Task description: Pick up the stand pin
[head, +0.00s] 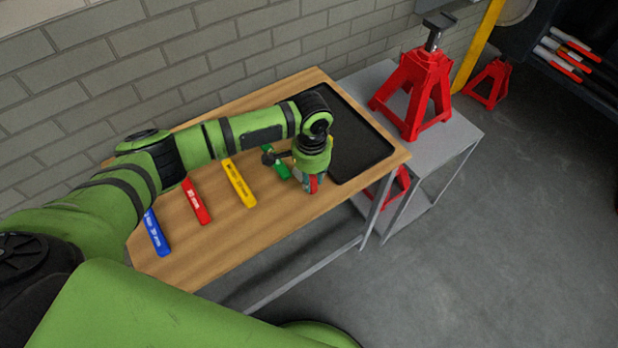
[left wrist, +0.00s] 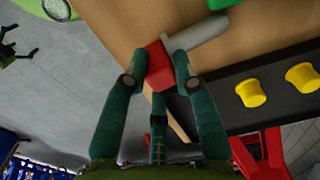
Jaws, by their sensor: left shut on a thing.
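The stand pin has a red block-like head (left wrist: 158,66) and a grey round shaft (left wrist: 203,32), seen in the left wrist view. My left gripper (left wrist: 160,78) is shut on the red head, with teal fingers on both sides. The shaft points up and right over the wood. In the head view my left gripper (head: 311,182) is over the table's front right part, and a bit of red shows between its fingers. I cannot tell whether the pin touches the table. Small dark green fingers (left wrist: 18,52) at the left wrist view's left edge look like my right gripper; their opening is unclear.
The wooden table (head: 222,249) holds blue (head: 156,233), red (head: 196,201), yellow (head: 239,183) and green (head: 274,162) labelled bars. A black tray (head: 362,152) lies at right; yellow cylinders (left wrist: 251,93) show there. A red jack stand (head: 416,95) stands on a grey side table (head: 453,133).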

